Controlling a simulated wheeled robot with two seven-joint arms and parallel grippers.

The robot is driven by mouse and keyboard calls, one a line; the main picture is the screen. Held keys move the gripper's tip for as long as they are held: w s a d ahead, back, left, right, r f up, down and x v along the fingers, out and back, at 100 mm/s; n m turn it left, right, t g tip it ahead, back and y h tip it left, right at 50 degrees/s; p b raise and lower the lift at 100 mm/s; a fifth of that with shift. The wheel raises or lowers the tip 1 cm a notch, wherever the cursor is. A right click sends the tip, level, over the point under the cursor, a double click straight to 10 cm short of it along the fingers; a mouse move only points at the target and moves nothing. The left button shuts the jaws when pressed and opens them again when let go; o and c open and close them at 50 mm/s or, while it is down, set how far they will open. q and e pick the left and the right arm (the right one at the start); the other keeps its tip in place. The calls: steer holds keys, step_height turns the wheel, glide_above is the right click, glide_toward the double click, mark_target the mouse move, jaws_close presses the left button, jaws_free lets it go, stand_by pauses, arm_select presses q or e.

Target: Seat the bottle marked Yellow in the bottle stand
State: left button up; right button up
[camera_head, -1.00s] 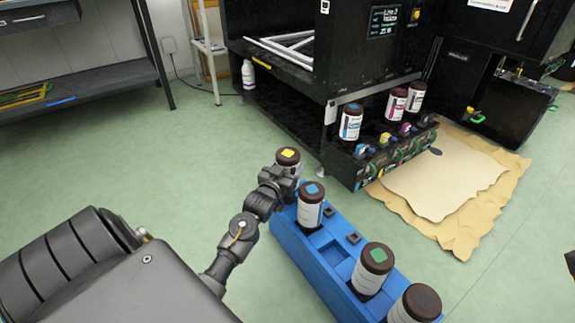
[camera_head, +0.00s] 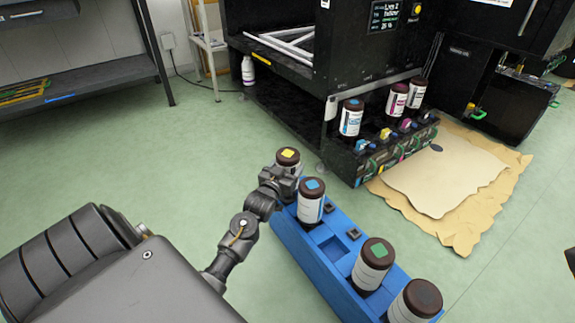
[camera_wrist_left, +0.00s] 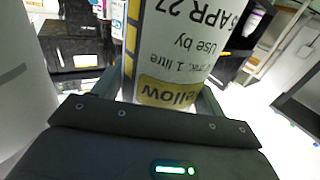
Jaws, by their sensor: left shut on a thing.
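The bottle marked Yellow has a dark cap with a yellow square (camera_head: 288,155) and a white label, at the far end of the blue crate (camera_head: 290,243). My left gripper (camera_head: 280,182) is shut on it. In the left wrist view the Yellow label (camera_wrist_left: 185,60) fills the space between the fingers. Its base is hidden in the head view, so I cannot tell its height above the floor. A black stand (camera_head: 405,147) on the machine front holds a cyan-label bottle (camera_head: 352,117), a magenta-label bottle (camera_head: 396,100) and a dark-capped bottle (camera_head: 416,94), with a gap after the cyan one. My right gripper is out of view.
The crate holds a blue-marked bottle (camera_head: 311,202), a green-marked bottle (camera_head: 372,265) and another dark-capped bottle (camera_head: 415,300). Brown paper (camera_head: 445,190) lies on the floor right of the stand. A small white bottle (camera_head: 248,72) stands by the machine. Green floor lies open at left.

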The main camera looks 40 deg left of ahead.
arm_select(q)
steer(key=shift+f, duration=0.15)
stand_by(0.3)
steer(key=shift+f+b, duration=0.3)
steer(key=shift+f, duration=0.5)
steer(key=shift+f, duration=0.35)
steer(key=o, duration=1.3)
steer(key=shift+o, duration=0.5)
